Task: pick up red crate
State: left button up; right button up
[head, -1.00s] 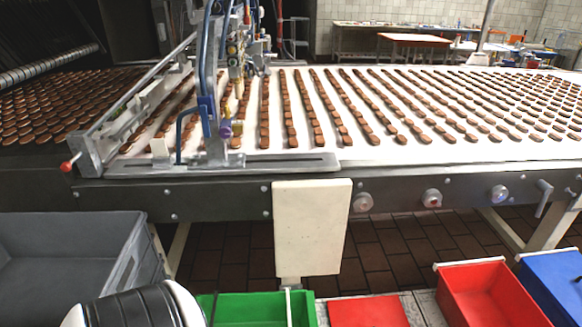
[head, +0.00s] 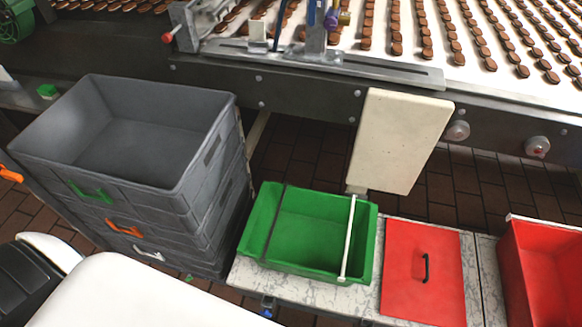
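A red crate (head: 546,262) stands at the right edge of the head view, on a light marbled surface. It is an open-topped bin, cut off by the picture's right and bottom edges. Left of it lies a flat red panel (head: 405,275) with a black handle, like a lid. Neither of my grippers shows. A white and black part of my own body fills the lower left.
A green crate (head: 262,217) with a white bar stands left of the red panel. Grey stacked crates (head: 208,180) stand further left. The conveyor (head: 300,98) with rows of biscuits runs behind, and a cream panel (head: 398,140) hangs from its front.

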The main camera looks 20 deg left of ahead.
aim_at(540, 266)
jog(key=u, duration=0.5)
jog(key=z, duration=2.05)
jog(key=u, duration=0.35)
jog(key=i+l+u, duration=0.15)
jog(key=l+u, duration=0.2)
jog(key=i+l+u, duration=0.1)
jog(key=l+u, duration=0.65)
jog(key=i+j, duration=0.05)
jog(key=j, duration=0.05)
